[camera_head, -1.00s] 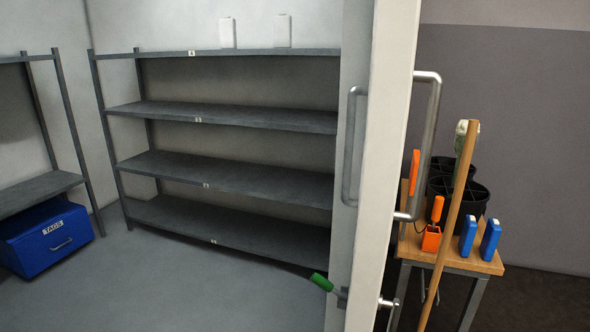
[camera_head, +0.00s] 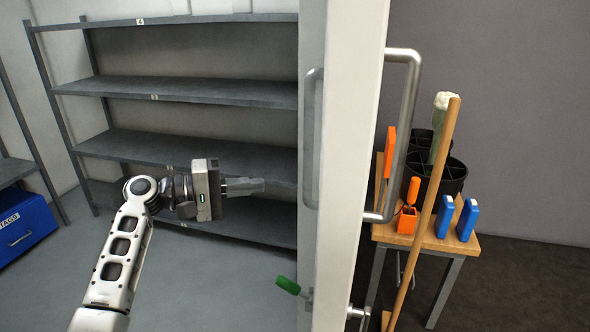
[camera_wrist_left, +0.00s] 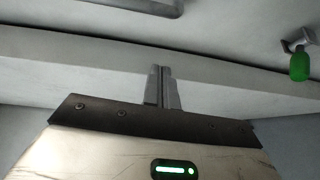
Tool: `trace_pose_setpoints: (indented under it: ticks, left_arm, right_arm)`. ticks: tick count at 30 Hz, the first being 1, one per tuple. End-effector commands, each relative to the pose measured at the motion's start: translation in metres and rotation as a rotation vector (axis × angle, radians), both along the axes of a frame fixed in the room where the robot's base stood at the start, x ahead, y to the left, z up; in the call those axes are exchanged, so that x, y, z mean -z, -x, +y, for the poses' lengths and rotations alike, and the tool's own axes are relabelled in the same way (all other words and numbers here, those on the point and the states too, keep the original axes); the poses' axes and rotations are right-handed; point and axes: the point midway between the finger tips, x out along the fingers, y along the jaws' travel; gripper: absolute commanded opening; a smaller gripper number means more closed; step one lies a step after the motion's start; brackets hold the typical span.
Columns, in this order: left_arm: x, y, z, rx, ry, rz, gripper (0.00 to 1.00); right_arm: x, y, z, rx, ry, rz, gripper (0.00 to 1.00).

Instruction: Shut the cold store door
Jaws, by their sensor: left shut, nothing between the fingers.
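The cold store door (camera_head: 345,150) stands open, its pale edge facing me in the head view. A long metal handle (camera_head: 402,130) is on its right face and a grey handle (camera_head: 312,140) on its left face. A green-ended lever (camera_head: 288,285) sticks out low on the left face; it also shows in the left wrist view (camera_wrist_left: 300,66). My left gripper (camera_head: 256,187) is shut and empty, pointing right at the door's left face. In the left wrist view its fingertips (camera_wrist_left: 161,70) lie in front of the white door surface; I cannot tell if they touch. My right gripper is not seen.
Grey shelves (camera_head: 190,90) stand behind my left arm, with a blue TAGS box (camera_head: 22,228) at left. Right of the door, a wooden-topped table (camera_head: 465,243) holds black buckets (camera_head: 445,178) and blue and orange items. A wooden pole (camera_head: 430,200) leans there.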

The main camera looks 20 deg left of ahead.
Motion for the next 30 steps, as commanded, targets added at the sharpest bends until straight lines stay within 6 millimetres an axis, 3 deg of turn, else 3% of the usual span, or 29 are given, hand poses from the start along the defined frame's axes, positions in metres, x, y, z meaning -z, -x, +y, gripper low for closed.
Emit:
trace_pose_setpoints:
  ticks: [1,5,21,30]
  left_arm:
    - [-0.017,-0.001,0.003,0.02,0.038,-0.01,0.0]
    - [-0.034,-0.004,0.001,0.045,0.08,-0.02,0.0]
    - [-0.035,-0.053,-0.083,0.045,0.079,-0.022,0.0]
    - [-0.033,-0.017,-0.088,0.043,0.076,-0.021,0.0]
  right_arm:
    - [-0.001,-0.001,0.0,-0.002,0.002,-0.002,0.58]
    - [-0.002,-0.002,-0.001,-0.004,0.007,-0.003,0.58]
    - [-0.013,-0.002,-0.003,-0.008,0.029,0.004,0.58]
    - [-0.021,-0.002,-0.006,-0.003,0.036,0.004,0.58]
